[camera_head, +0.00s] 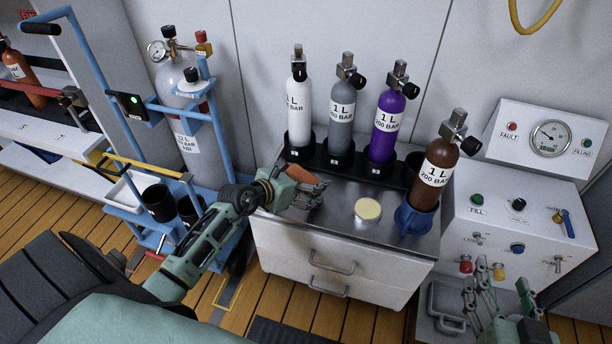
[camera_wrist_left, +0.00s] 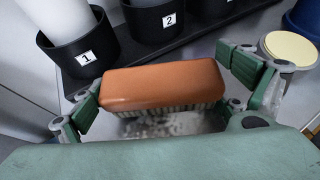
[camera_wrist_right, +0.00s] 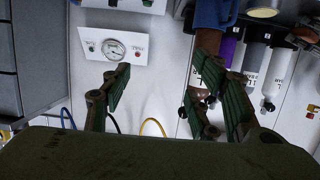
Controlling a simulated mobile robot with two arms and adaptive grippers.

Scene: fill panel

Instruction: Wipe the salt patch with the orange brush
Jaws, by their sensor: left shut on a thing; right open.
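The orange brush (camera_head: 303,175) is held in my left gripper (camera_head: 306,190), low over the steel cabinet top. In the left wrist view the orange brush (camera_wrist_left: 163,84) lies crosswise between the two fingers of my left gripper (camera_wrist_left: 160,85), bristles down. A pale, speckled salt patch (camera_wrist_left: 170,124) shows on the steel just below the bristles, partly hidden by the brush and hand. I cannot tell whether the bristles touch it. My right gripper (camera_head: 487,290) is open and empty, in front of the white control panel. It also shows open in the right wrist view (camera_wrist_right: 166,78).
A round cream-lidded container (camera_head: 368,210) stands right of my left gripper. White (camera_head: 299,105), grey (camera_head: 341,115) and purple (camera_head: 387,127) cylinders stand in black holders behind. A brown cylinder (camera_head: 434,172) stands in a blue holder (camera_head: 415,219) at the right. A blue trolley (camera_head: 222,150) is at left.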

